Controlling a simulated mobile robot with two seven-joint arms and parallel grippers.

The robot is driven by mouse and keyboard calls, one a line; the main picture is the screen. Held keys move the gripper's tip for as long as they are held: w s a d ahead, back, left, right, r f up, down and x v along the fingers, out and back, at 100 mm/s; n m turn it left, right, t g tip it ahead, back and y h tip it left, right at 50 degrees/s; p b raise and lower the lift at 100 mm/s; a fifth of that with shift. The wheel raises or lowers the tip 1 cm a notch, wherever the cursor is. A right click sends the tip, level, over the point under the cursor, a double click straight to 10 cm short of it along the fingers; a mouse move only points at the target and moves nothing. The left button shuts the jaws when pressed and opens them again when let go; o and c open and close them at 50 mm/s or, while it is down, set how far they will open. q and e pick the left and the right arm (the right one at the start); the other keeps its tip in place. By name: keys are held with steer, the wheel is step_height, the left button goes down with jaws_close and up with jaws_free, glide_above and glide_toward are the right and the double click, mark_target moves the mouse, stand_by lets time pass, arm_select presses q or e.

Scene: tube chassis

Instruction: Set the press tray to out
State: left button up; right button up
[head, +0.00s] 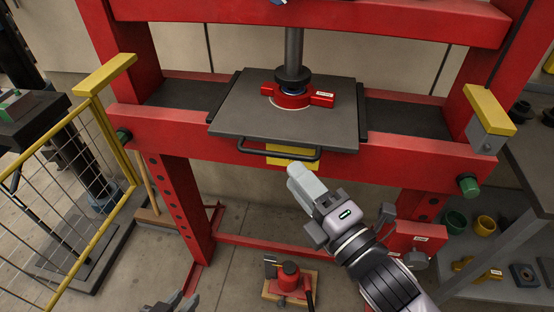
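The press tray (237,112) is a dark grey plate on the red press frame, under the vertical ram. Its front edge overhangs the front red beam. A black bar handle (280,156) runs along that front edge, with a yellow label behind it. A red fitting (291,99) sits on the tray beneath the ram. My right gripper (294,174) is below and in front of the handle's right part, apart from it in the picture. Its pale fingers look closed together with nothing between them. My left gripper (172,303) shows only partly at the bottom edge, and its opening cannot be judged.
The red front beam (410,160) spans between two red posts. A yellow mesh gate (75,185) stands at left. A red jack (289,276) sits on a wooden board on the floor. Grey shelves (530,230) with pots stand at right. Floor under the tray is mostly clear.

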mark_target(278, 156)
steer(key=shift+x, duration=3.55)
steer(key=shift+a+r, duration=0.1)
steer(key=shift+r, duration=0.05)
jaws_close()
